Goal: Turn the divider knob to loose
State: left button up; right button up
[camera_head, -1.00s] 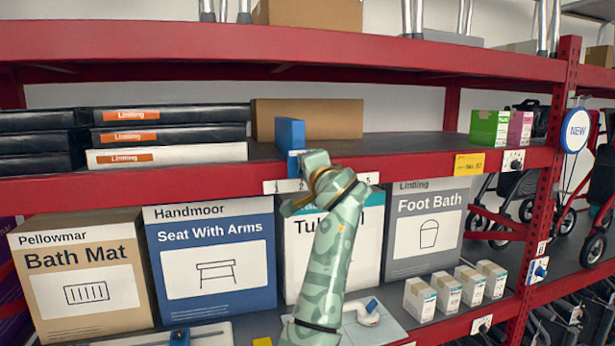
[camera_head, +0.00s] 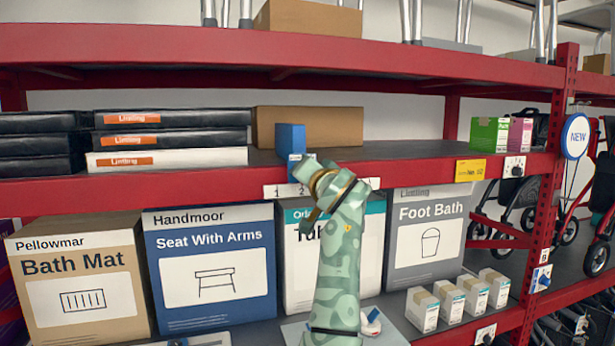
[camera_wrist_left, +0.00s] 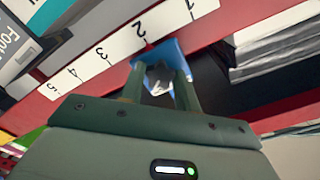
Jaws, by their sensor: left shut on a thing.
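The blue divider (camera_head: 291,138) stands upright at the front of the middle shelf, near mark 2 of the white number strip (camera_head: 272,191). It also shows in the left wrist view (camera_wrist_left: 177,52). My left gripper (camera_head: 303,172) is at the divider's lower front, over the shelf edge. My right gripper is not in view.
Flat Lintling boxes (camera_head: 165,139) lie left of the divider, with a brown carton (camera_head: 335,127) behind it. Shelf space to its right is clear up to the green box (camera_head: 489,135). Large boxes, including Seat With Arms (camera_head: 211,262), stand below. A red shelf beam (camera_head: 300,48) runs above.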

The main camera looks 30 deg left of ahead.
pick_arm(q)
jog(key=shift+f, duration=0.25)
jog(key=o, duration=0.7)
jog(key=shift+o, duration=1.4)
jog(key=shift+r, duration=0.1)
jog(key=shift+d, duration=0.1)
jog(key=b+v, duration=0.5)
jog(key=v, duration=1.1)
jog(key=shift+d+b, duration=0.15)
jog(key=shift+b, duration=0.25)
jog(key=shift+r, duration=0.1)
